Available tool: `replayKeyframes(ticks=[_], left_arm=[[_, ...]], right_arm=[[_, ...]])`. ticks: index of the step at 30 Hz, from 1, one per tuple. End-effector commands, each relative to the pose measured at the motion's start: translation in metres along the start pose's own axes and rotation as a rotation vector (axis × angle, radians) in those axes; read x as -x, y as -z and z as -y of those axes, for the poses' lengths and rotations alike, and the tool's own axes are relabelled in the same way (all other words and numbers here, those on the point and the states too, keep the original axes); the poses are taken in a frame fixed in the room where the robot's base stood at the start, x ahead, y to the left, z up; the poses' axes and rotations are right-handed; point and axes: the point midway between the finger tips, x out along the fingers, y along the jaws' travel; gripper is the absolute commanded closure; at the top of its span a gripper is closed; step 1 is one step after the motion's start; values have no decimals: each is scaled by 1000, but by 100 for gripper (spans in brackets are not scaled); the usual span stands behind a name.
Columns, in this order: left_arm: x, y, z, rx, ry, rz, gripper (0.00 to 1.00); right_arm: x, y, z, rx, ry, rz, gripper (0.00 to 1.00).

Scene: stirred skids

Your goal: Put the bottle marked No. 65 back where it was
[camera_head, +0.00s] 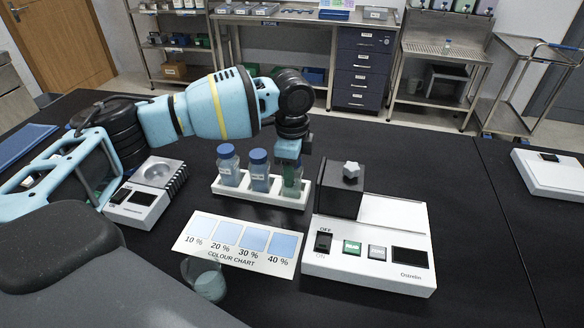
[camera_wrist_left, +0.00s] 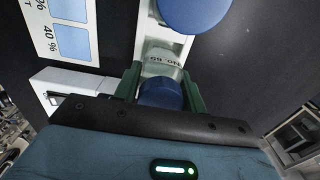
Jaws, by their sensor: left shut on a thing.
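The bottle marked No. 65 (camera_wrist_left: 165,62) has a blue cap and a pale label, and it stands between the green fingers in the left wrist view. My left gripper (camera_head: 291,172) is shut on it from above. In the head view the bottle (camera_head: 291,187) is upright at the right end of the white rack (camera_head: 248,195), mostly hidden by the fingers. I cannot tell whether its base rests on the rack's floor. Two other blue-capped bottles, the left one (camera_head: 228,166) and the middle one (camera_head: 259,171), stand in the rack. My right gripper is not in view.
The table's right part is mostly clear.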

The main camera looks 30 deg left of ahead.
Motion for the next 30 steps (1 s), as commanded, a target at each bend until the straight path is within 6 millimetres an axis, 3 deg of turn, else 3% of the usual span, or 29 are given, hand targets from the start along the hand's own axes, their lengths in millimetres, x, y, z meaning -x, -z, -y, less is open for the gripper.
replayKeyframes(ticks=[10,11,15,25,30], left_arm=[[-3,0,0,0,1,-1,83],[-2,0,0,0,1,-1,55],[-2,0,0,0,1,-1,37],[0,0,0,0,2,-1,37],[18,0,1,1,4,-3,37]], right_arm=[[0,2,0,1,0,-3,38],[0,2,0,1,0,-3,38],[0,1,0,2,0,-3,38],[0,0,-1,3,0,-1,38],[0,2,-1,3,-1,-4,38]])
